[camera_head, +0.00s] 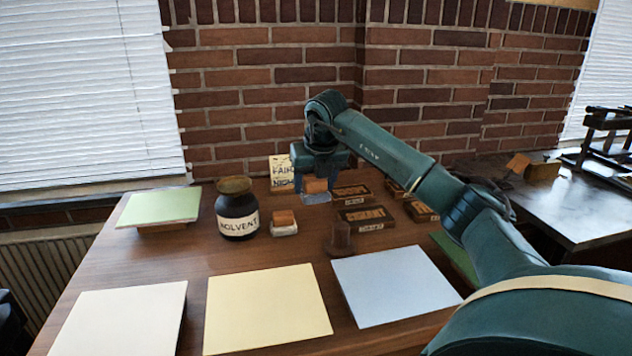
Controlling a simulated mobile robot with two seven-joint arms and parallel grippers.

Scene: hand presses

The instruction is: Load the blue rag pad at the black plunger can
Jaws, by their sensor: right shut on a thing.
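The blue rag pad (317,198) has an orange-brown wooden block on top and a pale blue underside. My right gripper (316,182) is shut on its block, behind the middle of the table. Whether the pad touches the table is hard to tell. The black plunger can (238,212) is a round dark jar labelled SOLVENT with a brownish dish-like top. It stands upright to the left of the held pad, apart from it and a little nearer to me. My left gripper is not in view.
A second block with a whitish pad (284,225) sits between can and gripper. Dark lettered blocks (366,218) and a brown knobbed thing (340,238) stand to the right. White, yellow (266,308) and blue sheets line the front. A green sheet (160,207) lies at left.

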